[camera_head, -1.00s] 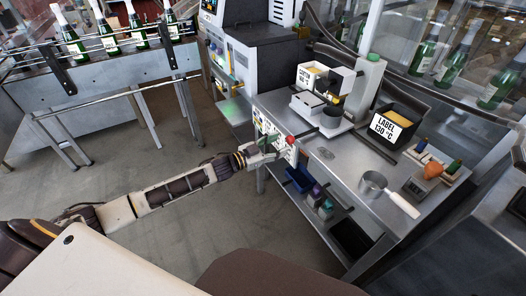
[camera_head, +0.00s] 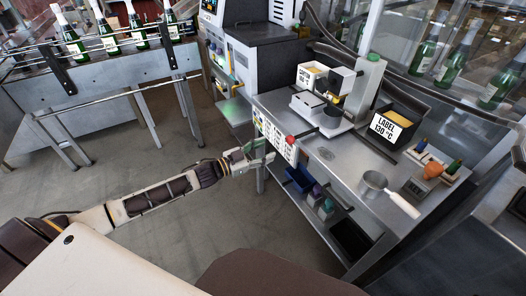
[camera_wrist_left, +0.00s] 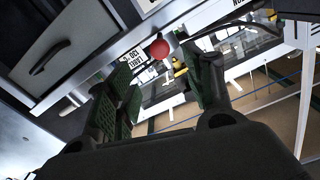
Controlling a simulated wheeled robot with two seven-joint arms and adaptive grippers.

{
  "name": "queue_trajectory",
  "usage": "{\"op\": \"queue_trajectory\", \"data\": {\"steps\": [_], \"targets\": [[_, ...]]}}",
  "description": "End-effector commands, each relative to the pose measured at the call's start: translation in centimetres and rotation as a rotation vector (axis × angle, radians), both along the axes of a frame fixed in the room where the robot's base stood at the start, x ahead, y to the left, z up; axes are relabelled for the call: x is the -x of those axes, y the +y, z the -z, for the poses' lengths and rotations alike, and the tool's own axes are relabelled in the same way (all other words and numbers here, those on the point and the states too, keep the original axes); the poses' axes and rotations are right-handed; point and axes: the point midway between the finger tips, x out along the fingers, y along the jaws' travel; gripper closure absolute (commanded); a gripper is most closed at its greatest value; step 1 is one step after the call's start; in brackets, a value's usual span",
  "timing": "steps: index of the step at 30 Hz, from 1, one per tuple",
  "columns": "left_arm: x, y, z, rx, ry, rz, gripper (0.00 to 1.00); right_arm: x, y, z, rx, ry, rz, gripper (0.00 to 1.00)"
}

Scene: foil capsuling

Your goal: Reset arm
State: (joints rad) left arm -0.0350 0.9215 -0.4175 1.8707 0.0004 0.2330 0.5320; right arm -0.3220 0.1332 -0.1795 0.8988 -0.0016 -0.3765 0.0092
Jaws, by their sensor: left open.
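My left arm reaches in from the left in the head view. Its gripper (camera_head: 262,154) is in front of the workbench's near left corner, beside the white sign panel (camera_head: 277,138) and the red button (camera_head: 290,139). In the left wrist view the gripper (camera_wrist_left: 165,95) has its two green-padded fingers apart, with nothing between them. The red button (camera_wrist_left: 159,48) shows beyond the fingers, apart from them. My right gripper is in neither view.
A lower shelf carries a blue bin (camera_head: 300,178). A conveyor with green bottles (camera_head: 110,38) stands at the back left. Open floor (camera_head: 190,230) lies below my arm.

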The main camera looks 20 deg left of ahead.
Motion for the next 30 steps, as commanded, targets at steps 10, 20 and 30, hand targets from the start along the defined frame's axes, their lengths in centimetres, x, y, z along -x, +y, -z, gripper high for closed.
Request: {"op": "queue_trajectory", "data": {"steps": [10,20,30], "targets": [[0.1,0.1,0.0,0.0,0.0,0.0,0.47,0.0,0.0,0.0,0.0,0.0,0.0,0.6],[-0.1,0.4,0.4,-0.003,0.006,-0.011,0.47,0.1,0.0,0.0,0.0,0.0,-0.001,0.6],[-1.9,5.3,7.7,-0.052,0.098,-0.169,0.47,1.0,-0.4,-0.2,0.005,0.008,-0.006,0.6]]}}
